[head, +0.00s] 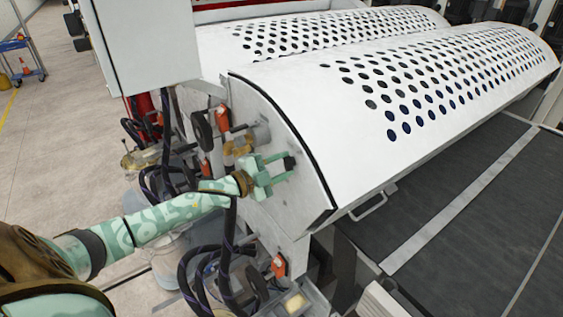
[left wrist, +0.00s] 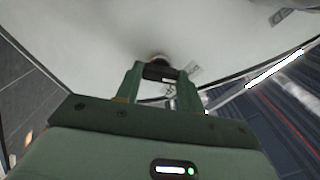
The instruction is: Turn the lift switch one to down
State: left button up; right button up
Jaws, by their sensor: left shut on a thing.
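The lift switch (head: 290,162) is a small black knob on the white side panel (head: 285,205) of the roller coater. My left gripper (head: 283,172) is at the panel with its fingers on either side of the knob, shut on it. In the left wrist view the dark switch (left wrist: 160,71) sits between the two green fingertips of my left gripper (left wrist: 160,76), close against the white panel. The marks around the switch are too small to read, and its turn position cannot be told. My right gripper is in neither view.
The perforated white cover (head: 430,85) lies right of the panel. A dark conveyor belt (head: 460,225) runs at the lower right. A white cabinet (head: 145,45) stands above. Open floor lies left.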

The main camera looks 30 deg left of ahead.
pick_arm(q)
jog(key=shift+f, duration=0.1)
dwell(0.3)
jog(key=o, duration=1)
jog(key=shift+n, duration=0.3)
jog(key=b+v, duration=0.2)
jog(key=v, duration=1.4)
jog(key=shift+s, duration=0.25)
